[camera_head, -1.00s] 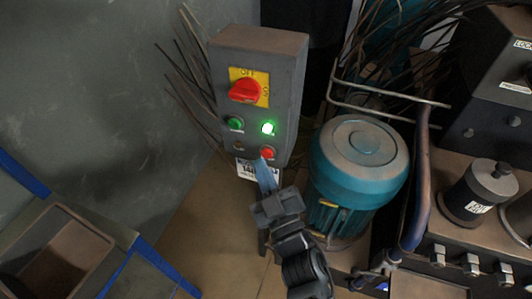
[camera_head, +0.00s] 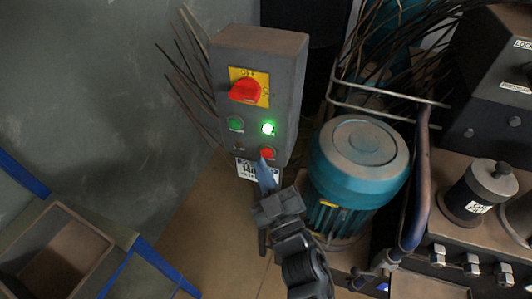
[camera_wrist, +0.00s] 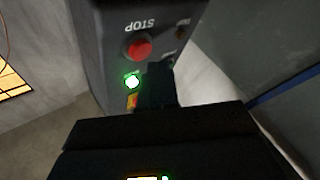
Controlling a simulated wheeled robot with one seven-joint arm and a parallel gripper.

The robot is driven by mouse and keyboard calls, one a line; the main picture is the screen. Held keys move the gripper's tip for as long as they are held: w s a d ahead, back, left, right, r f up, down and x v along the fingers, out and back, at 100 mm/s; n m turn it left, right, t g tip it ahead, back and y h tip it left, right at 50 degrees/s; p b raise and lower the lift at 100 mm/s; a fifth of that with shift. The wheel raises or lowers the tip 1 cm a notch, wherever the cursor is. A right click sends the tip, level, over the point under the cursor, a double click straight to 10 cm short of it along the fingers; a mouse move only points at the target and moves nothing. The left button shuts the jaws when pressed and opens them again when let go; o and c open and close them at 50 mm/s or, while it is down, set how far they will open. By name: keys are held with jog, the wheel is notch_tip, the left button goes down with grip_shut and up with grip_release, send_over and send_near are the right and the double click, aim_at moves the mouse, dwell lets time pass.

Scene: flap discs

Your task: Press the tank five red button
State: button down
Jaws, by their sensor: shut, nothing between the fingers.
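A grey control box (camera_head: 258,95) stands upright with a red rotary switch (camera_head: 244,91) on a yellow plate. Its red button (camera_head: 267,153) is at the lower right of the face, under a lit green lamp (camera_head: 268,128). The wrist view shows the box upside down, with the red button (camera_wrist: 140,47) beside a STOP label and the green lamp (camera_wrist: 132,81). My gripper (camera_head: 264,168) is shut and empty, its fingertips just below the red button in the head view. In the wrist view my gripper (camera_wrist: 155,80) covers part of the face. I cannot tell whether it touches the box.
A dark green button (camera_head: 236,123) sits left of the lamp. A teal motor (camera_head: 358,160) stands close to the right of my gripper. Loose wires (camera_head: 188,85) stick out left of the box. A brown bin (camera_head: 60,250) is at the lower left. Floor between is clear.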

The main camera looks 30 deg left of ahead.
jog(key=shift+w+a, duration=0.1)
jog(key=shift+w, duration=0.3)
jog(key=shift+w+a, duration=0.1)
jog(key=shift+w, duration=0.35)
dwell(1.1)
jog(key=shift+s, duration=0.1)
jog(key=shift+s+d, duration=0.25)
jog(key=shift+s, duration=0.5)
jog(key=s, duration=0.2)
jog(key=s+d, duration=0.1)
jog(key=s, duration=0.2)
jog(key=shift+p, duration=0.3)
jog(key=shift+d, duration=0.1)
dwell(0.5)
